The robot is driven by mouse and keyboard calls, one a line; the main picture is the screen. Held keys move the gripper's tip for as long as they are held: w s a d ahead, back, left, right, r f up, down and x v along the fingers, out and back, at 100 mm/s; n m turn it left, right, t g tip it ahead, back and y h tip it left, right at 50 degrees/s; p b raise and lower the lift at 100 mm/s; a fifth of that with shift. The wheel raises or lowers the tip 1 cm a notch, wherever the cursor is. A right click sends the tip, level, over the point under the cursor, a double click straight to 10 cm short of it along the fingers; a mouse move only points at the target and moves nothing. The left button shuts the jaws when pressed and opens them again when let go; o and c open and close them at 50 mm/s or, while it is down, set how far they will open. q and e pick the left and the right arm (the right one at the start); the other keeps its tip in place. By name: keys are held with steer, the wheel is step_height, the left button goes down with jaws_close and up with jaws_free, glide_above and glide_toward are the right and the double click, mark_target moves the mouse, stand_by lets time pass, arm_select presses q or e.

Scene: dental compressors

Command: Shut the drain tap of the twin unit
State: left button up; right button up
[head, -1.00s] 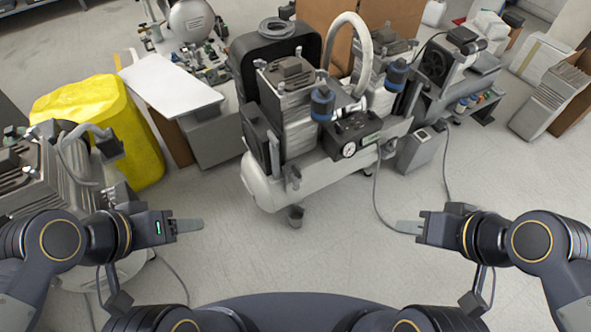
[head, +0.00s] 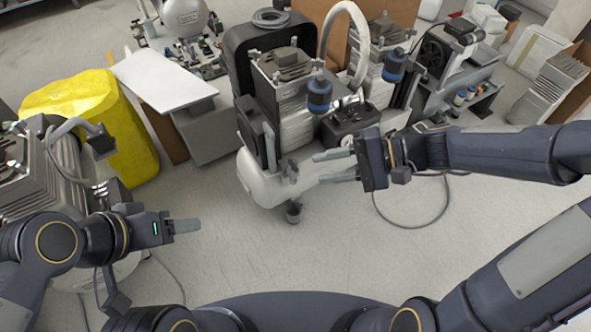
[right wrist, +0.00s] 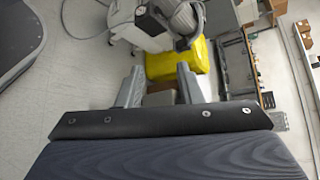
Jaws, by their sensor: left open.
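The twin unit, a compressor with a white tank (head: 262,187) and two ribbed motor blocks (head: 285,85), stands mid-floor in the head view. A small grey fitting (head: 289,170) sits low on the tank's near side; I cannot tell for sure whether it is the drain tap or how it is set. My right gripper (head: 320,169) is open and empty, its fingers pointing left, just right of that fitting and in front of the tank. It shows open in the right wrist view (right wrist: 158,72). My left gripper (head: 199,226) is open and empty at the lower left, apart from the unit.
Another ribbed compressor (head: 25,170) stands at the left beside a yellow container (head: 90,115). A white board (head: 160,80) lies on a grey box. A dark cable (head: 430,222) loops on the floor at the right. The floor in front of the unit is clear.

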mark_target(297, 170)
steer(key=w+a+f+m+t+y+b, duration=0.25)
steer(key=w+f+m+t, duration=0.65)
steer(key=w+f+m, duration=0.5)
steer(key=w+f+m+t+h+b, duration=0.1)
steer(key=w+f+m+t+h, duration=0.25)
steer(key=f, duration=0.65)
steer(key=f+m+t+h, duration=0.2)
steer(key=f+m+h, duration=0.2)
steer(key=f+m, duration=0.4)
steer(key=shift+n, duration=0.75)
steer(key=b+x, duration=0.1)
steer(key=x, duration=0.2)
steer(key=f+b+x, duration=0.1)
steer(key=x, duration=0.2)
steer(key=shift+w+a+f, duration=0.2)
steer(key=shift+w+a, duration=0.05)
steer(key=shift+w+a+r, duration=0.1)
steer(key=shift+w+a, duration=0.1)
steer(key=shift+w, duration=0.15)
jaws_close()
